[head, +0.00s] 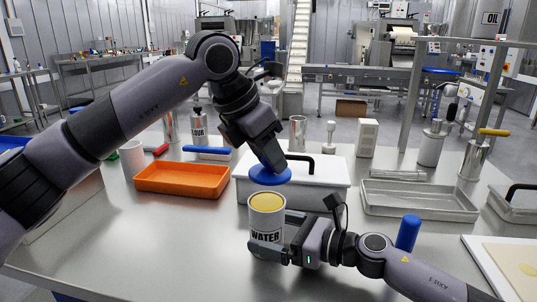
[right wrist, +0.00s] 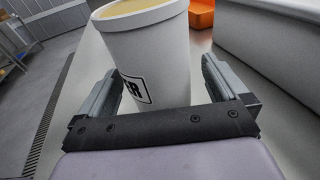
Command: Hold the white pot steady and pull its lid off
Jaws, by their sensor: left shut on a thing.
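The white pot (head: 267,228), marked WATER, stands upright on the steel table, its top open on a yellow content. It also shows in the right wrist view (right wrist: 155,55). My left gripper (head: 270,163) is shut on the blue lid (head: 270,177) and holds it just above the pot, apart from the rim. The fingertips hide the grasped part of the lid. My right gripper (head: 275,240) has its fingers on both sides of the pot. In the right wrist view (right wrist: 165,85) a gap shows between the pot and the right-hand finger, so it looks open around the pot.
A white box (head: 325,196) with a black handle stands close behind the pot. An orange tray (head: 182,192) is at left, a metal tray (head: 420,210) at right. The front left table is clear.

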